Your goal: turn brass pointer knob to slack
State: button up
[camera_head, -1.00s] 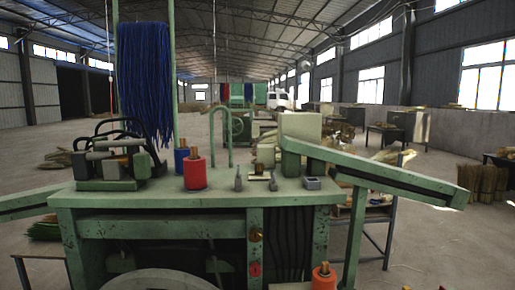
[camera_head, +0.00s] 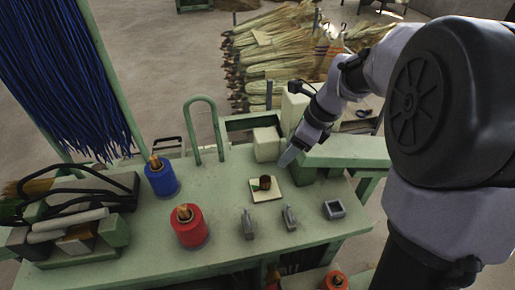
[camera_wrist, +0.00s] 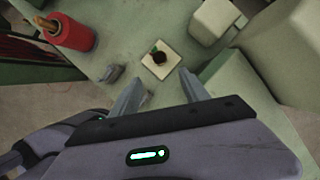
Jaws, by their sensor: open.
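A small brown-brass knob (camera_head: 265,183) sits on a square cream plate (camera_head: 273,196) on the green bench top. Part of a green mark shows on the plate beside the knob; any pointer direction or lettering is too small to read. In the wrist view the knob (camera_wrist: 159,59) looks dark red-brown on its cream plate (camera_wrist: 168,72), just beyond my fingertips. My gripper (camera_head: 288,157) is above the bench, behind and right of the knob, apart from it. In the wrist view my gripper (camera_wrist: 158,84) has its two fingers spread with nothing between them.
Two small grey metal clips (camera_head: 248,223) (camera_head: 290,217) and a square grey socket (camera_head: 334,209) stand in front of the plate. A red spool (camera_head: 190,227) and a blue spool (camera_head: 161,176) are to the left. A pale block (camera_head: 267,144) and green hoop (camera_head: 205,128) stand behind.

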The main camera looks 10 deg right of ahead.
aim_at(266, 179)
jog(key=x, duration=1.4)
jog(key=shift+s+f+b, duration=0.2)
jog(key=shift+f+b, duration=0.15)
jog(key=shift+w+a+f, duration=0.1)
jog(key=shift+w+f, duration=0.15)
jog(key=shift+f, duration=0.1)
grip_shut()
